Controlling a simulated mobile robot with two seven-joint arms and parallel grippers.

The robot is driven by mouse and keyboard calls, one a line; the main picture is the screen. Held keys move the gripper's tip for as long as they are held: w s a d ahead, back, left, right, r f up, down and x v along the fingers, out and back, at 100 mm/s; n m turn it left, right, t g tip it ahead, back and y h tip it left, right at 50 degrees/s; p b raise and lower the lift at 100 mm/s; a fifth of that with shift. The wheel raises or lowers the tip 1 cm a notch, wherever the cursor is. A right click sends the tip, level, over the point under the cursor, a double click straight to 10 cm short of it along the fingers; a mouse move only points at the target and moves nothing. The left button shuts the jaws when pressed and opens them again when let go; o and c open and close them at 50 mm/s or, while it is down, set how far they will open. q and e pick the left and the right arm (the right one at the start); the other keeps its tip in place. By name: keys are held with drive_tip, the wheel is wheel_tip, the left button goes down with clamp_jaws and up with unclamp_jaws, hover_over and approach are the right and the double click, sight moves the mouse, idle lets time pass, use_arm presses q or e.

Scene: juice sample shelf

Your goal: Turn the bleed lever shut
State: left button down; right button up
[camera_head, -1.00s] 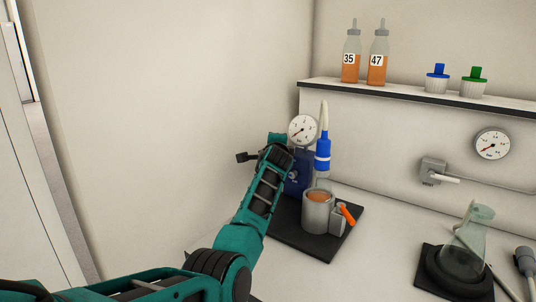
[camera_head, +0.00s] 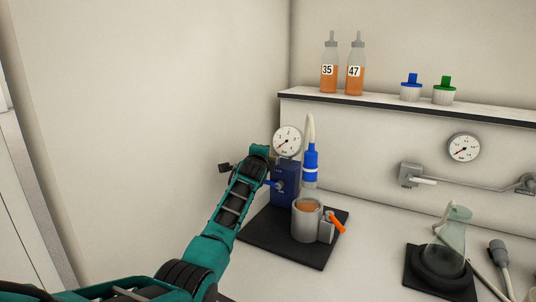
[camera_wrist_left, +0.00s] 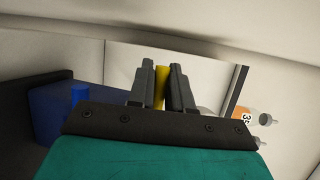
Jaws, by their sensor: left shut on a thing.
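My left arm reaches in from the left, its wrist (camera_head: 256,165) beside the dark blue block (camera_head: 286,184) below a round gauge (camera_head: 287,141). In the head view the fingers are hidden behind the wrist. In the left wrist view, my left gripper (camera_wrist_left: 162,68) is shut on an upright yellow lever (camera_wrist_left: 159,90), which looks like the bleed lever. The lever's base is hidden by the gripper body. The blue block (camera_wrist_left: 52,112) with a blue peg (camera_wrist_left: 79,94) is left of the gripper there. My right gripper is not in view.
A metal cup (camera_head: 306,222) of orange liquid stands under a blue-ended tube (camera_head: 310,160) on a black mat (camera_head: 285,250). A flask (camera_head: 448,240) is at right. A shelf (camera_head: 400,103) holds two numbered bottles and two caps. A wall valve (camera_head: 409,174) is at right.

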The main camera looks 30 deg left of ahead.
use_arm(q)
drive_tip(key=c, duration=1.1)
unclamp_jaws()
drive_tip(key=shift+s, duration=0.15)
drive_tip(key=p+v, duration=0.1)
drive_tip(key=v, duration=1.1)
drive_tip(key=shift+s+d+r, duration=0.15)
drive_tip(key=shift+s+d, duration=0.05)
drive_tip(key=shift+s, duration=0.1)
